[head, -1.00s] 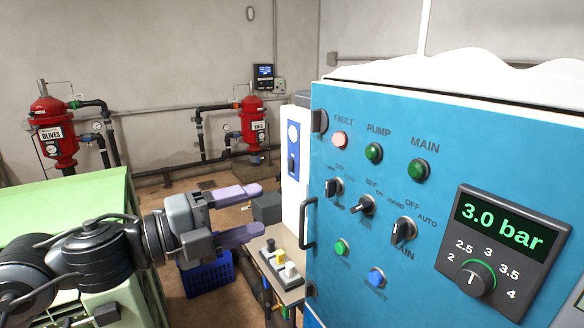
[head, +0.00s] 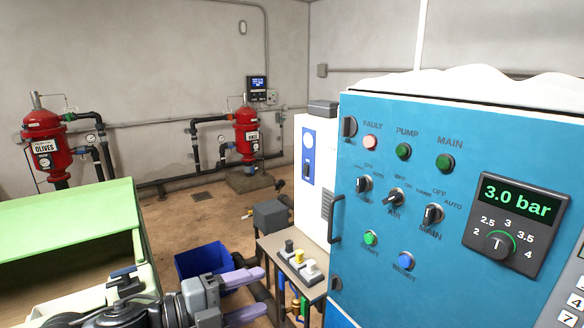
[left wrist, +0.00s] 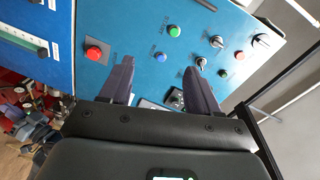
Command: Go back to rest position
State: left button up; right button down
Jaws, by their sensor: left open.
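My left gripper (head: 256,296) is low in the head view, in front of the small bench and left of the blue control panel (head: 384,268). Its two purple-grey fingers are apart and nothing is between them. In the left wrist view the open fingers (left wrist: 160,85) point toward the blue panel, with a red button (left wrist: 94,53) and several knobs beyond them. The fingers look clear of the panel in the head view. My right gripper is in neither view.
A small bench (head: 270,248) with several switches stands beside the panel. A blue crate (head: 190,268) sits on the floor behind my left gripper. A green cabinet (head: 70,215) is at the left. Red filter tanks (head: 45,150) stand by the back wall.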

pick_arm(q)
jog(key=s+d+f+n+t+y, duration=0.1)
jog(key=s+f+n, duration=0.3)
jog(key=f, duration=0.5)
jog(key=s+d+f+n+y, duration=0.1)
jog(key=s+f+n, duration=0.3)
jog(key=f, duration=0.5)
jog(key=s+d+f+n+t+y, duration=0.15)
jog(key=s+f+n, duration=0.3)
jog(key=f, duration=0.45)
jog(key=s+a+f+n+g+y, duration=0.2)
jog(key=s+a+f+n+y, duration=0.55)
jog(key=a, duration=0.25)
jog(key=s+a+f+n+g+y, duration=0.25)
jog(key=s+a+n+g, duration=0.25)
jog(key=s+a, duration=0.35)
notch_tip(320, 180, up, 19)
jog(key=p, duration=1.9)
jog(key=shift+s+d+r+y, duration=0.2)
jog(key=shift+s+d+y, duration=0.05)
jog(key=shift+s+y, duration=0.15)
jog(key=shift+g, duration=0.25)
